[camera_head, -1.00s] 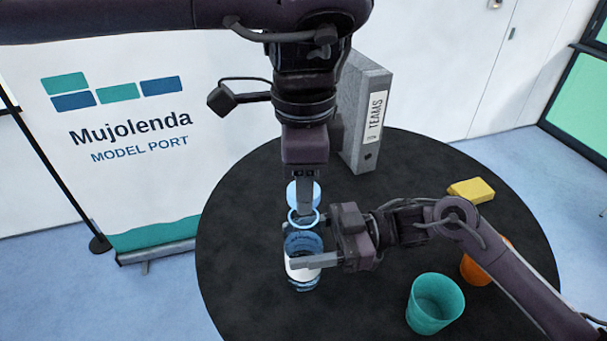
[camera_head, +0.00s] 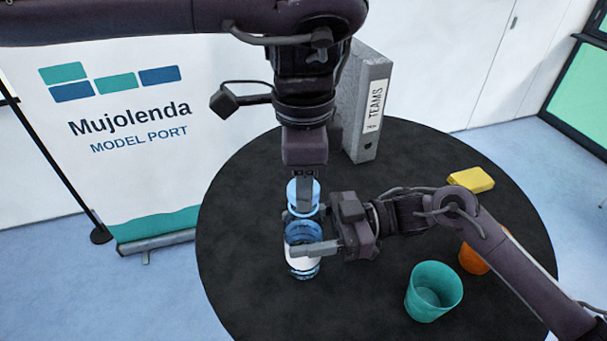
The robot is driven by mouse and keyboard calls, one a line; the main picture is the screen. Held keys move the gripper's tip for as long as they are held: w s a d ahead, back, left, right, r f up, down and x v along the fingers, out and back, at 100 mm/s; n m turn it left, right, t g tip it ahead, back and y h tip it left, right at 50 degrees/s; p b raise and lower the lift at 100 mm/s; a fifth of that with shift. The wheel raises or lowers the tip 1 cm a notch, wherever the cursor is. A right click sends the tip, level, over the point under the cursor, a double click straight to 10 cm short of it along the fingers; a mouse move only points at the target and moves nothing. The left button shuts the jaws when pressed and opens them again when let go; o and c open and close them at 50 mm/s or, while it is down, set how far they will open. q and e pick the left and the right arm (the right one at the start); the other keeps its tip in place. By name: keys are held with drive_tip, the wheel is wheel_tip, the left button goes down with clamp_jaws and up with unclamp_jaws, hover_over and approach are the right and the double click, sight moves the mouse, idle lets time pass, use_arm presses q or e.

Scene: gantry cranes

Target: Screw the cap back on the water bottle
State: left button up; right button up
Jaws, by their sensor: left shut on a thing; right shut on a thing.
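The water bottle (camera_head: 303,266) is clear blue with a white label and stands upright on the black round table (camera_head: 235,240). My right gripper (camera_head: 306,249) comes in from the right and is shut on the bottle's body at the label. The light-blue cap (camera_head: 303,196) is directly above the bottle's neck, in the grip of my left gripper (camera_head: 304,186), which points straight down. The cap's lower edge is at or very close to the neck. I cannot tell whether the threads meet. The fingers hide part of the cap and label.
A teal cup (camera_head: 433,291) and an orange cup (camera_head: 474,258) stand right of the bottle, the orange one partly behind my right arm. A yellow block (camera_head: 470,180) lies at the right. A grey binder (camera_head: 366,110) stands at the back. The table's left side is clear.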

use_arm(q)
drive_tip(key=shift+f, duration=0.6)
